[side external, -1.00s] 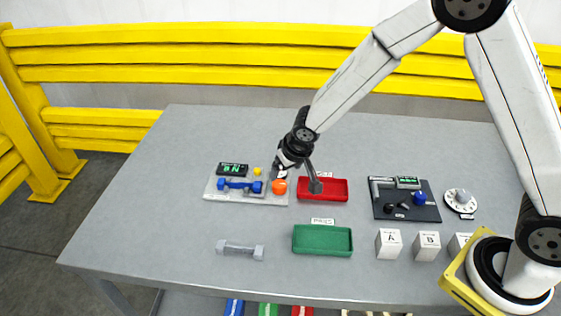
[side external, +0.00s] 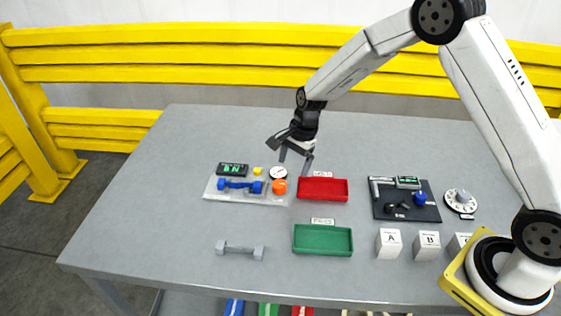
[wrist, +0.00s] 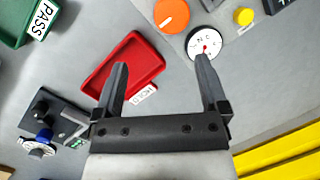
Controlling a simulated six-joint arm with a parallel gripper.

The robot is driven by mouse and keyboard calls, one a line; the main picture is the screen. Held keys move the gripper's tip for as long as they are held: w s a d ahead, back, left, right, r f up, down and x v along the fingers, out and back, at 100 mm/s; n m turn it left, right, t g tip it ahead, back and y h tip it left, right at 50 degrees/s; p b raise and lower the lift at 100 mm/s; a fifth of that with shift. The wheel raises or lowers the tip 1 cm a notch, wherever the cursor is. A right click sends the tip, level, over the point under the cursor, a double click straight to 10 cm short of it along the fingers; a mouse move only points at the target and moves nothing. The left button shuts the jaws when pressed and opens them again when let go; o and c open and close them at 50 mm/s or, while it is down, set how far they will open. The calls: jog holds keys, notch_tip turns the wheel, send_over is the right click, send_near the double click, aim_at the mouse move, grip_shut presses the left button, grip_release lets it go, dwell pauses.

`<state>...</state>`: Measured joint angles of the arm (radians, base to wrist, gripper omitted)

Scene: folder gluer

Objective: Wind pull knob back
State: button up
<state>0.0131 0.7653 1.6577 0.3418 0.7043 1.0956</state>
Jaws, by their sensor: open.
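On a pale board (side external: 216,195), an orange round knob (side external: 279,186) sits near the right edge, with a white dial (side external: 278,173) with a black rim behind it. In the wrist view the orange knob (wrist: 171,15) carries a white mark, and the dial (wrist: 205,42) has letters and a red pointer. No label shows which part is the pull knob. My gripper (side external: 295,165) is open and empty above the table, behind the red tray and close to the dial. In the wrist view my gripper (wrist: 160,62) has one finger over the red tray and the other beside the dial.
The board also holds a black display (side external: 232,170), a yellow button (side external: 257,171) and a blue dumbbell-shaped part (side external: 240,185). A red tray (side external: 323,199), a green tray (side external: 323,252) and a dark panel (side external: 405,213) lie to the right. The table behind is clear.

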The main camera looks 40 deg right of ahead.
aim_at(280, 183)
jog(key=m+y, duration=0.1)
jog(key=w+m+y, duration=0.1)
jog(key=m, duration=0.1)
jog(key=shift+w+a+r, duration=0.1)
jog(key=shift+a+r, duration=0.1)
jog(key=shift+r, duration=0.15)
jog(key=shift+x, duration=3.9)
grip_shut()
